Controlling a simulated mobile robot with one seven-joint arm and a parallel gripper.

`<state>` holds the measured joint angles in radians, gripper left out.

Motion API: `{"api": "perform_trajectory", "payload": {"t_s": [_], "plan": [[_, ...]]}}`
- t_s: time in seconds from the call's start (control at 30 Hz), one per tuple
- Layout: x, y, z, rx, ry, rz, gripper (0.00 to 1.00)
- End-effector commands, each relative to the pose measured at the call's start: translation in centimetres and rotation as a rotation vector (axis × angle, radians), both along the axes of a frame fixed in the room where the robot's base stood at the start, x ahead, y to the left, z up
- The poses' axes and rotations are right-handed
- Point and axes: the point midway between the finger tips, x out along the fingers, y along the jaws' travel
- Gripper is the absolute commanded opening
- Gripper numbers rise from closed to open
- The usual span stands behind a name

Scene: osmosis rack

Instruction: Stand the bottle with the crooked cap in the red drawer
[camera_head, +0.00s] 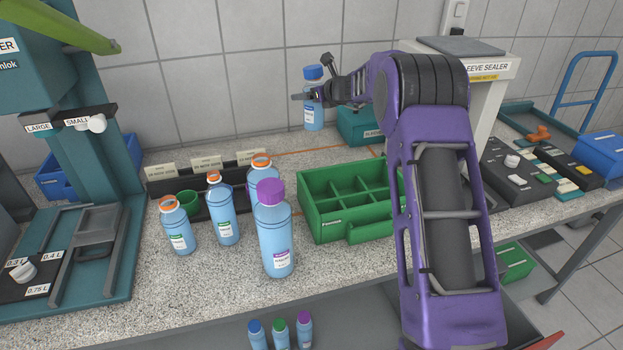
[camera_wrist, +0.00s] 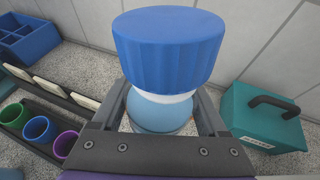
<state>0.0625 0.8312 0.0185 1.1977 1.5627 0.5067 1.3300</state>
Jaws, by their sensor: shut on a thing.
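My gripper (camera_head: 307,96) is shut on a blue-capped bottle (camera_head: 313,116), held upright above the back of the bench. In the wrist view the blue cap (camera_wrist: 170,48) sits slightly tilted over a white neck, and the bottle's blue shoulder (camera_wrist: 160,115) lies between the fingers (camera_wrist: 163,122). On the bench stand a large purple-capped bottle (camera_head: 275,240) and several bottles with orange neck rings, such as the left one (camera_head: 178,235). A red edge (camera_head: 548,341) shows at the bottom right; I cannot tell whether it belongs to the red drawer.
A green divided tray (camera_head: 325,222) stands mid-bench, and a teal box (camera_head: 350,128) behind it. A dark rack (camera_head: 160,180) with cups stands at left. Three small capped bottles (camera_head: 280,338) stand below the bench's front edge. A sealer (camera_head: 480,100) and control boxes stand at right.

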Motion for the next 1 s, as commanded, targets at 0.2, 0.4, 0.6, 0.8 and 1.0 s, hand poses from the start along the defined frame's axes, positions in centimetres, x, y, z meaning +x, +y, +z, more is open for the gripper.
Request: {"api": "perform_trajectory", "payload": {"t_s": [0.2,0.4,0.6,0.8,1.0], "plan": [[0.0,0.0,-1.8,0.000,0.001,0.000,0.00],[0.0,0.1,-4.6,0.001,-0.001,0.001,0.00],[0.0,0.0,-6.7,0.000,-0.001,0.000,0.00],[0.0,0.0,-9.6,0.001,0.002,-0.001,0.00],[0.0,0.1,-12.7,0.001,0.001,0.001,0.00]]}}
